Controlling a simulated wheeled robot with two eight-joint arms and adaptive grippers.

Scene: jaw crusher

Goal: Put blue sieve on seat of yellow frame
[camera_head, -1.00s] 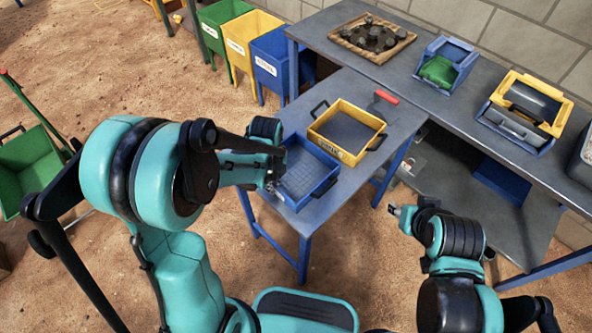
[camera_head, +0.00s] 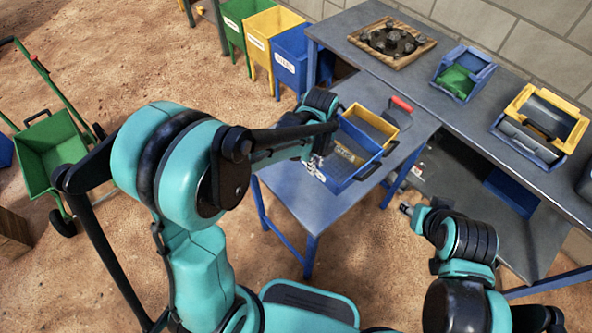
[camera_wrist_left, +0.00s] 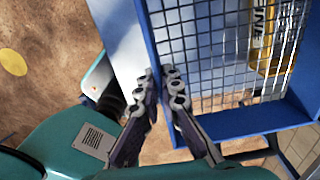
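The blue sieve (camera_head: 362,165), with a mesh bottom and dark handle, overlaps the near part of the yellow frame (camera_head: 388,124) on the front table. It appears raised, with the frame's yellow lettered side visible through its mesh in the left wrist view (camera_wrist_left: 262,35). Whether the sieve touches the frame I cannot tell. My left gripper (camera_head: 318,166) is at the sieve's left side. In the left wrist view its fingers (camera_wrist_left: 161,80) close on the sieve's blue wall (camera_wrist_left: 148,35). My right gripper (camera_head: 405,209) hangs right of the table, apart from both; its fingers are too small to read.
A red-handled tool (camera_head: 401,104) lies behind the yellow frame. The back bench (camera_head: 440,107) carries a wooden tray of dark pieces (camera_head: 392,42), a blue box with green inside (camera_head: 463,73) and a yellow-and-blue unit (camera_head: 541,123). The front table's near part (camera_head: 300,195) is clear.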

